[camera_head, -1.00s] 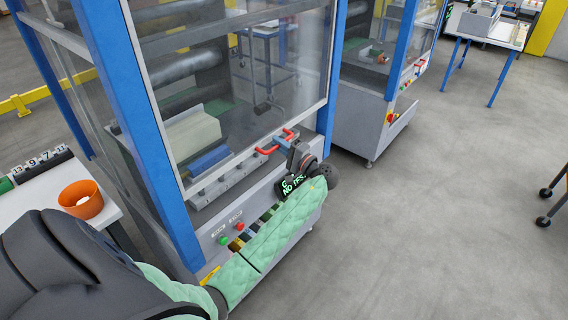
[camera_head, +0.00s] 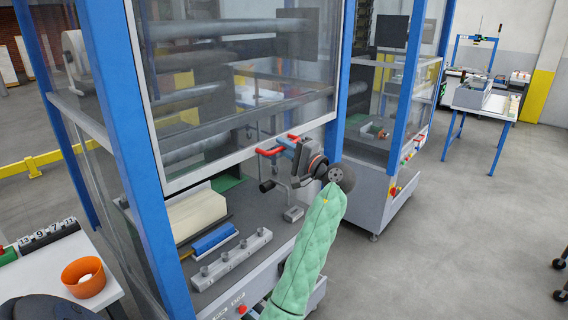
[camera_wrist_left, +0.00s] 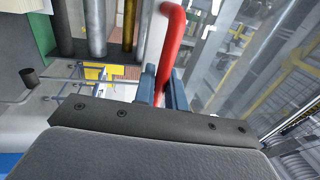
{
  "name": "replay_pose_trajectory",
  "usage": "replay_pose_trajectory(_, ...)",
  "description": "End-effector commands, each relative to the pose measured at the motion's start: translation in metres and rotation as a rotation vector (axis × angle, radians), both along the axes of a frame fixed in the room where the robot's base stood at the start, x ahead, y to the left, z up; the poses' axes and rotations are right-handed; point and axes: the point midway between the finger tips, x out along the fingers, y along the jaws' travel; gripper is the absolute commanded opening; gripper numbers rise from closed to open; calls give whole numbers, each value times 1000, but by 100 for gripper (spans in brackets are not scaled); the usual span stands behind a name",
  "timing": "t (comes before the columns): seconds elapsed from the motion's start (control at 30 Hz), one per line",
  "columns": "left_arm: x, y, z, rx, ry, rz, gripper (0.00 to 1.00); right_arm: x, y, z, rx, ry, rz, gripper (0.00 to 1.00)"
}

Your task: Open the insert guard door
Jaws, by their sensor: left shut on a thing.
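The insert guard door (camera_head: 215,165) is a clear panel in a grey frame on the blue-posted machine. It is raised, with a gap between its lower edge and the machine bed. Its red handle (camera_head: 268,152) is at the lower edge, right of the middle. My left gripper (camera_head: 296,143) is shut on this handle, its body partly hiding the right end. In the left wrist view the red handle (camera_wrist_left: 170,45) runs up from between the blue fingers (camera_wrist_left: 165,92). My right gripper is not in view.
Under the door lie a cream stack (camera_head: 195,212), a blue bar (camera_head: 214,238) and a grey knobbed strip (camera_head: 232,257). An orange bowl (camera_head: 83,277) stands on the side table at left. A second machine (camera_head: 372,190) stands at right, with open floor beyond.

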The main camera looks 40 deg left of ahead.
Motion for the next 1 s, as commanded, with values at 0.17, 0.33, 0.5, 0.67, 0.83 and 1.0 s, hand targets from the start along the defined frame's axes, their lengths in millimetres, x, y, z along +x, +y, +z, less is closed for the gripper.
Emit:
replay_pose_trajectory(0.17,0,0,13,-1,0,0,0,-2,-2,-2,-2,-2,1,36)
replay_pose_trajectory(0.33,0,0,15,-1,0,-1,0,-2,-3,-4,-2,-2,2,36)
replay_pose_trajectory(0.5,1,0,15,0,0,-1,0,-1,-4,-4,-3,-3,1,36)
replay_pose_trajectory(0.67,1,0,15,0,0,-1,30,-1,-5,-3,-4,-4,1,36)
replay_pose_trajectory(0.83,1,0,15,-1,0,-1,30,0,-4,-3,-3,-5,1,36)
replay_pose_trajectory(1.0,1,-2,14,-1,0,-1,30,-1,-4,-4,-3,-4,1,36)
